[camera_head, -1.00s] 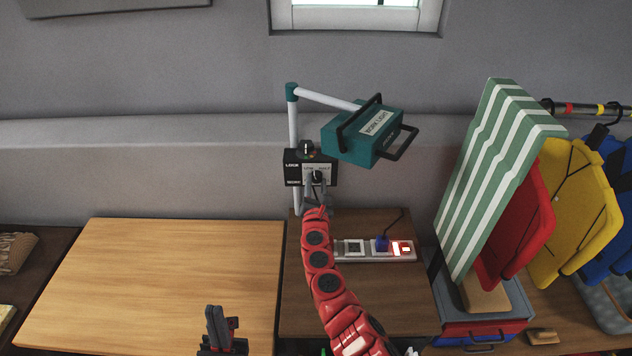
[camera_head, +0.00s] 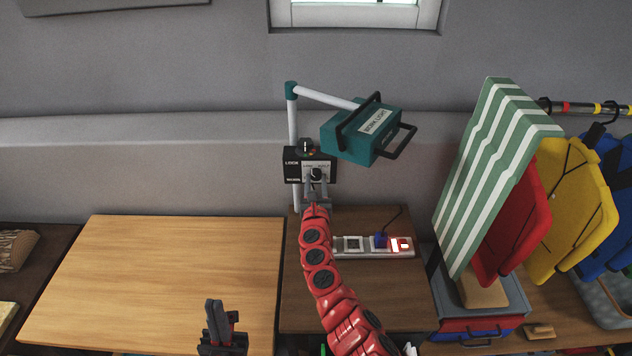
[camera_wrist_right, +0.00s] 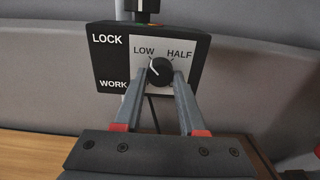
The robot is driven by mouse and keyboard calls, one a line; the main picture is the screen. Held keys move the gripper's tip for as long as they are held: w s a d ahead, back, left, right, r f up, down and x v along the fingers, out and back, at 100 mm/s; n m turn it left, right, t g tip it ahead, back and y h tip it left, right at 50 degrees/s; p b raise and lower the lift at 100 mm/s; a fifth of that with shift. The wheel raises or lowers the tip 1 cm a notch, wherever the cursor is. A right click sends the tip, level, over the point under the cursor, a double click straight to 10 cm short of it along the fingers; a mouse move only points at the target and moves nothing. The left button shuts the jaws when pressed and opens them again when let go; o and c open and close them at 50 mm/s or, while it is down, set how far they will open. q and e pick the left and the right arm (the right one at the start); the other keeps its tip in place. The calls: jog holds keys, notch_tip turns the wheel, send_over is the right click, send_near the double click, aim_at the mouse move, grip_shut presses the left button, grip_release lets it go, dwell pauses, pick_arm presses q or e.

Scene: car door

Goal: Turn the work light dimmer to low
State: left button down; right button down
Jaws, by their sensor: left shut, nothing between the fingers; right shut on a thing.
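The teal work light (camera_head: 362,130) hangs from a white post above the brown stand. A black and white control box (camera_head: 310,167) is fixed to the post. In the right wrist view the box's white panel reads LOW at left and HALF at right, with a round black dimmer knob (camera_wrist_right: 160,71) below. The knob's pale pointer line aims up-left, near LOW. My right gripper (camera_wrist_right: 160,78) is shut on the knob, one finger on each side; it also shows in the head view (camera_head: 316,185). My left gripper (camera_head: 221,318) is shut and empty over the front of the wooden table.
A second black knob (camera_head: 305,145) tops the box. A power strip (camera_head: 373,246) with a lit red switch and blue plug lies on the stand. A striped board (camera_head: 502,170) and coloured panels stand at right. The wooden table (camera_head: 160,280) is mostly clear.

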jog(key=shift+f, duration=0.1)
jog(key=shift+c, duration=2.4)
grip_release()
jog(key=shift+s+r+p, duration=0.2)
jog(key=shift+s+p, duration=0.3)
jog(key=s, duration=1.6)
jog(key=shift+s+f, duration=0.2)
